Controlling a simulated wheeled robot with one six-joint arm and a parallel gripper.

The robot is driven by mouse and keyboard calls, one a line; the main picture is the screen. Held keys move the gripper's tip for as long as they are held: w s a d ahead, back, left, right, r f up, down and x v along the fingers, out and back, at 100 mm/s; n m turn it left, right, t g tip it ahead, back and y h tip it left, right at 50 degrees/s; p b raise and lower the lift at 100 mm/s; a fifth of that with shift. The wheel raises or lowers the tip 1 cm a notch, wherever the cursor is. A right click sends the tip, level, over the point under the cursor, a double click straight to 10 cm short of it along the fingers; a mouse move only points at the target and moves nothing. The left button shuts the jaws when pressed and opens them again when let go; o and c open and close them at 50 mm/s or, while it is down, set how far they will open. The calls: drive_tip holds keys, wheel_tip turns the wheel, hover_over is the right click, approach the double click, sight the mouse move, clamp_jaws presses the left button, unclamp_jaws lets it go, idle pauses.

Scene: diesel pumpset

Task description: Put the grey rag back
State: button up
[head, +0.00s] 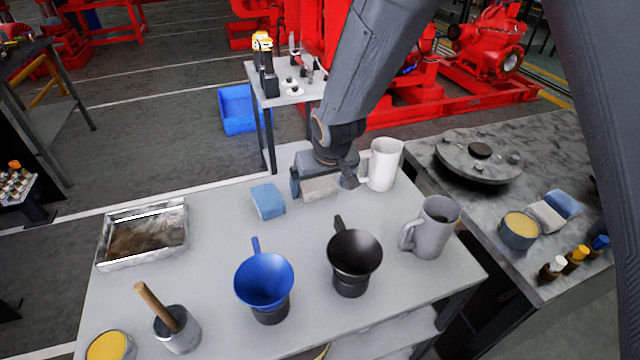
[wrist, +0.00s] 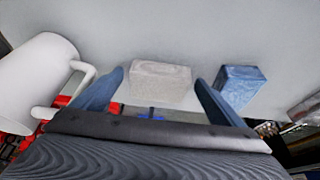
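The grey rag (head: 320,189) is a pale folded block on the light grey table, near its back edge. My gripper (head: 322,181) is over it from behind, with a finger to each side. In the wrist view the rag (wrist: 160,84) sits between the two fingertips of my gripper (wrist: 160,78), with a gap on both sides. The gripper is open and holds nothing. My palm hides part of the rag from the head camera.
A blue rag (head: 268,201) lies just left of my gripper, and a white jug (head: 382,165) stands close on its right. A grey jug (head: 432,230), black funnel (head: 354,258), blue funnel (head: 264,280) and metal tray (head: 104,252) are also on the table. The right-hand bench (head: 490,222) holds more items.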

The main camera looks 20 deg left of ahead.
drive_tip(key=b+v, duration=0.2)
drive_tip(key=v, duration=1)
drive_tip(key=shift+r+b, duration=0.2)
drive_tip(key=shift+b, duration=0.1)
drive_tip(key=shift+a, duration=0.1)
